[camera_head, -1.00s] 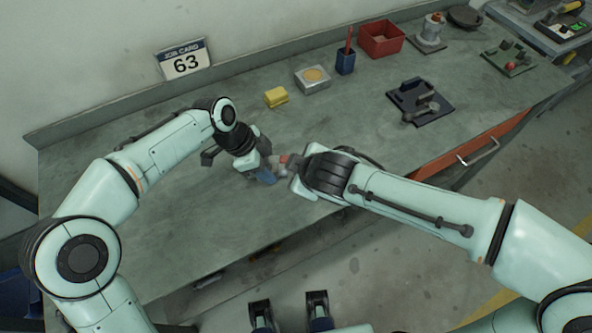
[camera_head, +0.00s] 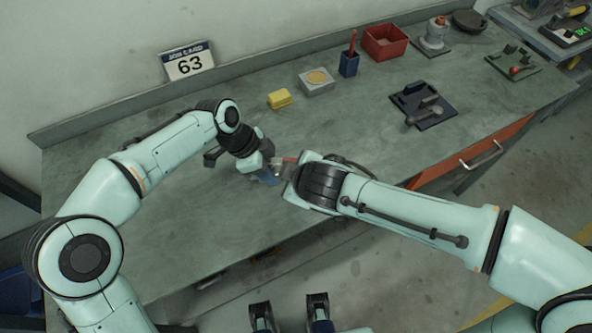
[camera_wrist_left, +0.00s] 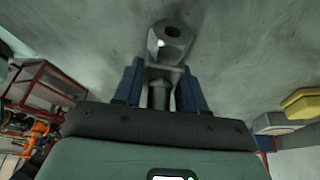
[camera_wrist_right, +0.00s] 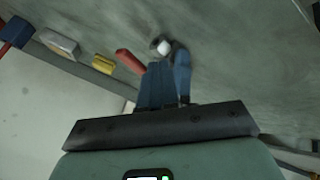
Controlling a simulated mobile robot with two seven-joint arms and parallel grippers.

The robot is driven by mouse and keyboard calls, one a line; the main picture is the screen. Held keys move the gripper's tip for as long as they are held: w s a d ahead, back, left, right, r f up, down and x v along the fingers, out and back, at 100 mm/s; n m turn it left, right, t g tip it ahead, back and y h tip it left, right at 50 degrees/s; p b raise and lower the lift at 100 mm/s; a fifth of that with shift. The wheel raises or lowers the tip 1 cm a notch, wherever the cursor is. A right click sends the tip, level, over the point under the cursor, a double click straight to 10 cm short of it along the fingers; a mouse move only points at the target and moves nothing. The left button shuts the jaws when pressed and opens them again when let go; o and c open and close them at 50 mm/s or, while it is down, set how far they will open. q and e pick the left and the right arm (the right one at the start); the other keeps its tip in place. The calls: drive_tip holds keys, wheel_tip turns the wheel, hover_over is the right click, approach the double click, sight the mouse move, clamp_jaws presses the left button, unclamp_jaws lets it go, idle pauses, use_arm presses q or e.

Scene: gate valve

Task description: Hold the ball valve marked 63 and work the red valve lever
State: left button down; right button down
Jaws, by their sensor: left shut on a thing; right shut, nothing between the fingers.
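The metal ball valve (camera_wrist_left: 168,50) is clamped between the two blue fingers of my left gripper (camera_wrist_left: 160,88), its hex end with a round hole beyond the tips. My left gripper (camera_head: 268,177) holds it above the bench. The red lever (camera_wrist_right: 130,61) shows in the right wrist view, left of my right gripper's fingertips (camera_wrist_right: 167,70); I cannot tell whether they touch it. My right gripper's fingers are shut with nothing between them, close to the valve (camera_wrist_right: 165,45). In the head view the hands mostly hide the valve; its marking is unreadable.
A yellow block (camera_head: 279,98), a grey box (camera_head: 316,83), a blue cup (camera_head: 348,64), a red bin (camera_head: 385,45) and a dark fixture (camera_head: 432,117) stand behind. The bench's left part is clear.

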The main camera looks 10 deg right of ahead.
drive_tip(key=s+f+v, duration=0.1)
drive_tip(key=s+v, duration=0.1)
drive_tip(key=v, duration=1)
drive_tip(key=shift+f, duration=0.2)
drive_tip(key=shift+w, duration=0.1)
drive_tip(key=w+f, duration=0.2)
drive_tip(key=f, duration=0.1)
drive_tip(key=w+a+f+n, duration=0.1)
drive_tip(key=w+f, duration=0.1)
drive_tip(key=w+f+n+y, duration=0.1)
drive_tip(key=w+f, duration=0.1)
drive_tip(key=f, duration=0.1)
drive_tip(key=shift+w+a+f+g, duration=0.1)
drive_tip(key=shift+a+f+g, duration=0.05)
drive_tip(key=shift+f+g, duration=0.15)
drive_tip(key=shift+w+d+r, duration=0.1)
drive_tip(key=shift+w+d, duration=0.05)
drive_tip(key=shift+w, duration=0.45)
drive_tip(key=shift+w+d+r, duration=0.1)
drive_tip(key=shift+w+d, duration=0.05)
drive_tip(key=shift+w, duration=0.45)
drive_tip(key=shift+w+d, duration=0.2)
drive_tip(key=shift+w, duration=0.35)
